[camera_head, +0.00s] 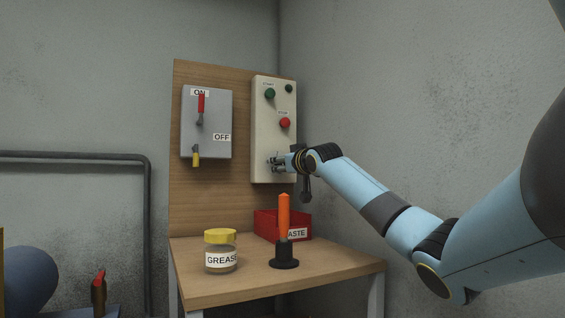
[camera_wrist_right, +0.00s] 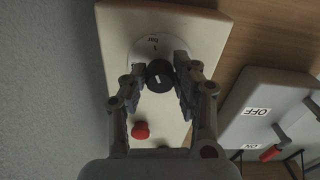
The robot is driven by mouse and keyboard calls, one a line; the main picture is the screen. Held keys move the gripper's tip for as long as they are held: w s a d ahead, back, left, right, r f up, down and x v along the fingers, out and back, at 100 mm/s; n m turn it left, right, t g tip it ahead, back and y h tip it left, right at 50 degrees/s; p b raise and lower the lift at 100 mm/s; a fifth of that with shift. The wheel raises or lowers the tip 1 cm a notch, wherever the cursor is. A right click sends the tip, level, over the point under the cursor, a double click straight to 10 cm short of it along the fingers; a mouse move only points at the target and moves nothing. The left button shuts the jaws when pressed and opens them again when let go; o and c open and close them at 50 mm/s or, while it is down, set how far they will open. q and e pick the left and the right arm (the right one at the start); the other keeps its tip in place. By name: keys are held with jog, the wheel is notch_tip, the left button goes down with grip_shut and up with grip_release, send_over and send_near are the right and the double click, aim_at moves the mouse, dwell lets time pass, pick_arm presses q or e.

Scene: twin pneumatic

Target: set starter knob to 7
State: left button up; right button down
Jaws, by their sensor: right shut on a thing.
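The starter box (camera_head: 262,120) is a cream panel on the wooden backboard, with a green START button (camera_head: 270,93) and a red STOP button (camera_head: 285,123). The starter knob (camera_wrist_right: 159,73) is black with a white mark, on a pale round dial (camera_wrist_right: 150,47) whose numbers are too small to read. My right gripper (camera_head: 272,163) is at the lower part of the box; in the right wrist view its fingers (camera_wrist_right: 160,80) are shut on the knob, one on each side. In the head view the gripper hides the knob. My left gripper is not in view.
A grey switch box (camera_head: 222,120) with a red lever (camera_head: 201,104) is left of the starter box. Below, the wooden table (camera_head: 325,268) holds a grease jar (camera_head: 221,252), a red bin (camera_head: 266,222) and an orange tool (camera_head: 284,218) upright in a black stand.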

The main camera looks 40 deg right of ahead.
pick_arm(q)
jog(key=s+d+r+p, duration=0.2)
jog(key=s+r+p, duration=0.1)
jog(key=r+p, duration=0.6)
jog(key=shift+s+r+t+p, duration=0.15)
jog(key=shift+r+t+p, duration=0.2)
jog(key=shift+p, duration=1.5)
pick_arm(e)
jog(key=shift+n, duration=7.5)
